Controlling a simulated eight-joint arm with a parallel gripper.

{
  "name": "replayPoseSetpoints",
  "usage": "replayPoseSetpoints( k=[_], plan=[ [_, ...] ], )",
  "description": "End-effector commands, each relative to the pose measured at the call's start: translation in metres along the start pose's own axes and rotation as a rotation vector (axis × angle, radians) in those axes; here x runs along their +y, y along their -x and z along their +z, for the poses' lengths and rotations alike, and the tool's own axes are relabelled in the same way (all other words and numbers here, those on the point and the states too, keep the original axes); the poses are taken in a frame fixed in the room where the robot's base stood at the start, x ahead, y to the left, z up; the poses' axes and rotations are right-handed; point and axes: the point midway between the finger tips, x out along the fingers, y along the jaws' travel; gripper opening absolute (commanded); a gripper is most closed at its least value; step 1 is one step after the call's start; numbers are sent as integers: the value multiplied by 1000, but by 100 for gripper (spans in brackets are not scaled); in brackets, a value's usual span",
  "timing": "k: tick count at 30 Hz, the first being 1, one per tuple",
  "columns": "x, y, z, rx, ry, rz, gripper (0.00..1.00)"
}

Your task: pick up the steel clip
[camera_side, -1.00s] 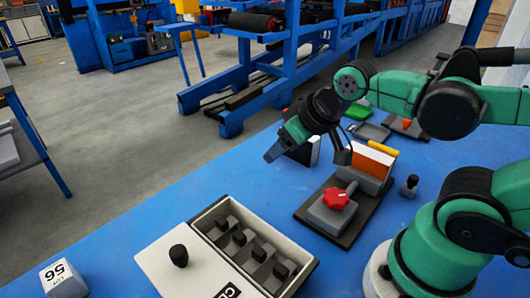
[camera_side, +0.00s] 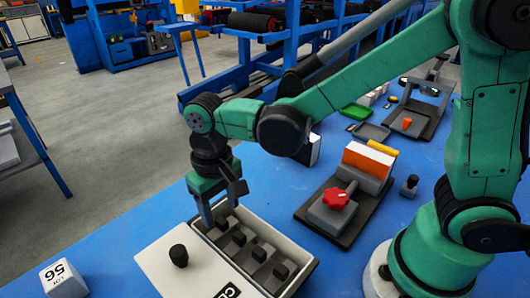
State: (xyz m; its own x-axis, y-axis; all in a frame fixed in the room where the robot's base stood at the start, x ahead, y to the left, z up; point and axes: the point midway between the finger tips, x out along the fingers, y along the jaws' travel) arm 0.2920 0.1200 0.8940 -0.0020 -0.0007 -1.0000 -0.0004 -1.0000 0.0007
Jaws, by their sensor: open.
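An open white box (camera_side: 300,240) stands at the front of the blue table, with several dark grey clip-like pieces (camera_side: 259,253) in a row inside it. I cannot tell from their look which one is steel. My gripper (camera_side: 220,214) points down over the far left end of the box, its jaws open around or just above the endmost piece. The fingers partly hide that piece, and I cannot tell whether they touch it.
The box's white lid (camera_side: 205,268) with a black knob (camera_side: 179,255) lies at its front left. A fixture with a red knob (camera_side: 336,198) and an orange-white block (camera_side: 368,160) stands to the right. A block marked 56 (camera_side: 62,279) sits far left.

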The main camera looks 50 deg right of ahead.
Motion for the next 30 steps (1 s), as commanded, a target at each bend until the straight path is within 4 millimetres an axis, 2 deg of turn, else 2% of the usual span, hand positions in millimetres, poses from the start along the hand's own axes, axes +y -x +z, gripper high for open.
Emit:
replayPoseSetpoints(
  k=[3,8,18,24,30],
  plan=[
    [0,-16,-1,1,0,-1,58],
    [0,-30,0,2,0,-1,58],
    [0,-34,0,2,0,-1,58],
    [0,-34,0,2,0,-1,1],
    [0,-34,0,2,0,-1,0]
  ],
)
